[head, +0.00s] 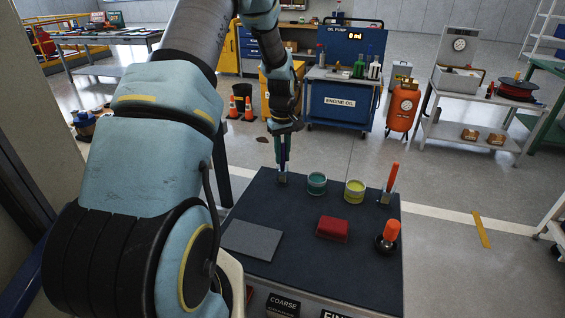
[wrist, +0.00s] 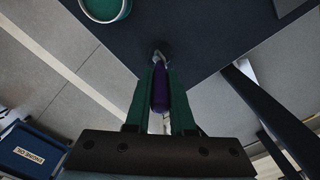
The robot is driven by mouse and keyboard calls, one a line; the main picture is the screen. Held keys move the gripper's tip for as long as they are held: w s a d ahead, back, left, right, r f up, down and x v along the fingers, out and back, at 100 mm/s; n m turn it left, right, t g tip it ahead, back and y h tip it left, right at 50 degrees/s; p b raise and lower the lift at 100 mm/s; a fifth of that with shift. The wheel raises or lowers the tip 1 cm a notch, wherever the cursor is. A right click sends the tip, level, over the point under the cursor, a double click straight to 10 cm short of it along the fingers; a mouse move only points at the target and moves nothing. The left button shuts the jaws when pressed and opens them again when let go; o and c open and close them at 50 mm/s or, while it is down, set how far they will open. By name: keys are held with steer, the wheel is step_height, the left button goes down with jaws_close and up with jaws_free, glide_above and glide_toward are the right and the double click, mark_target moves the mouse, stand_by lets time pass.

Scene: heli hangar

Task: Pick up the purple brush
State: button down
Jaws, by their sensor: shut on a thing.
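The purple brush (wrist: 160,90) is between the two green fingers of my gripper (wrist: 160,102) in the wrist view. My gripper is shut on its purple handle. The brush's far end meets a small dark holder (wrist: 159,54) near the corner of the dark tabletop (wrist: 195,35). In the head view my gripper (head: 282,160) points down at the table's back left corner. There the brush is mostly hidden by the fingers. I cannot tell whether its lower end is clear of the table.
On the table (head: 290,265) stand a teal tin (head: 317,186), a yellow tin (head: 354,194), an orange-handled tool (head: 391,178) and another orange handle in a dark cup (head: 387,240). A red block (head: 332,229) and a grey sheet (head: 252,240) lie in front. A blue oil cart (head: 341,95) stands behind.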

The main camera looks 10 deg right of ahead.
step_height(320, 180, up, 10)
steer(key=b, duration=0.2)
steer(key=shift+b, duration=0.4)
stand_by(1.6)
